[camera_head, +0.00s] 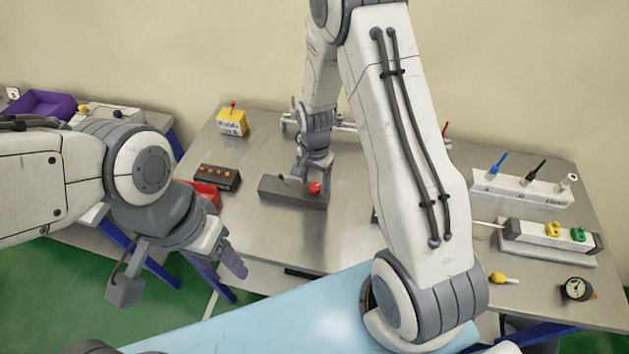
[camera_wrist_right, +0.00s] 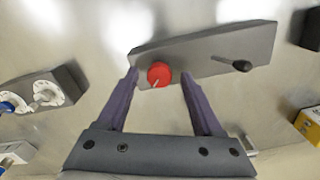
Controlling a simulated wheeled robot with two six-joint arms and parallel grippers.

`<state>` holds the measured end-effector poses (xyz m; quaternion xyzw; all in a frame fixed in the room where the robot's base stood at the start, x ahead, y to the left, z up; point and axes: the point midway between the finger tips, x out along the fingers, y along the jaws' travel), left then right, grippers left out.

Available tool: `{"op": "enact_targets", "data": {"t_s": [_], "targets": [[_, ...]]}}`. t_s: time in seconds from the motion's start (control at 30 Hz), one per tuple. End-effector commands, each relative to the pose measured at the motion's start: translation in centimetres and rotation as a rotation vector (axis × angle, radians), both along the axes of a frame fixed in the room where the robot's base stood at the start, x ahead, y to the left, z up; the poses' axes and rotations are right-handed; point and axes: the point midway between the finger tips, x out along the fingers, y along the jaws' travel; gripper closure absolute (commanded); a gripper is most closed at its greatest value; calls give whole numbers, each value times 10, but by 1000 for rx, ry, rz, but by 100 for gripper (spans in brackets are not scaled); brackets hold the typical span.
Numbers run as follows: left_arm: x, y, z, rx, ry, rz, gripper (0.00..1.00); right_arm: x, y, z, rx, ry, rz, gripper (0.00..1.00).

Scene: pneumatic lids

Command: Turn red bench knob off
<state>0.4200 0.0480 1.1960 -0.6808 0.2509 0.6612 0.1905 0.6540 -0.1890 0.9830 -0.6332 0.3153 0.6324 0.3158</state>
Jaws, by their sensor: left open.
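The red knob (camera_head: 315,187) sits on a long grey block (camera_head: 290,192) on the metal bench. In the right wrist view the knob (camera_wrist_right: 159,73) is round with a pale pointer mark, near one end of the block (camera_wrist_right: 212,52). My right gripper (camera_head: 314,168) is above the block at the knob. In its wrist view its purple-grey fingers (camera_wrist_right: 160,78) are apart, one on each side of the knob, with a gap on both sides. My left gripper (camera_head: 180,276) is open and empty, left of and in front of the bench.
A black-handled lever (camera_wrist_right: 241,65) stands on the same block. A dark box with orange buttons (camera_head: 217,177) and a yellow box (camera_head: 232,121) stand left of it. A valve bank with coloured levers (camera_head: 520,186) and a gauge (camera_head: 576,289) are at right. My right arm hides part of the bench.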

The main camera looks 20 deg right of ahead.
Motion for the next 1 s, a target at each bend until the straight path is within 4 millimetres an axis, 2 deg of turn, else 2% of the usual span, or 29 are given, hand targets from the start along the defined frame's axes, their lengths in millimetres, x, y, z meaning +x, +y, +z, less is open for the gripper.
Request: {"op": "enact_targets", "data": {"t_s": [0.13, 0.23, 0.5, 0.7, 1.0], "targets": [[0, 0, -2, 0, 0, 0, 36, 0, 0, 5, 0, -1, 1, 32], [0, 0, -6, 0, 0, 1, 36, 1, 0, 17, 0, -5, 1, 32], [0, 0, -18, 0, 0, 2, 36, 2, 0, 69, 0, -8, 0, 32], [0, 0, -22, 0, 0, 2, 36, 1, 0, 97, 0, -3, 0, 32], [0, 0, -22, 0, 0, 1, 36, 0, 0, 105, 0, 0, 0, 32]]}}
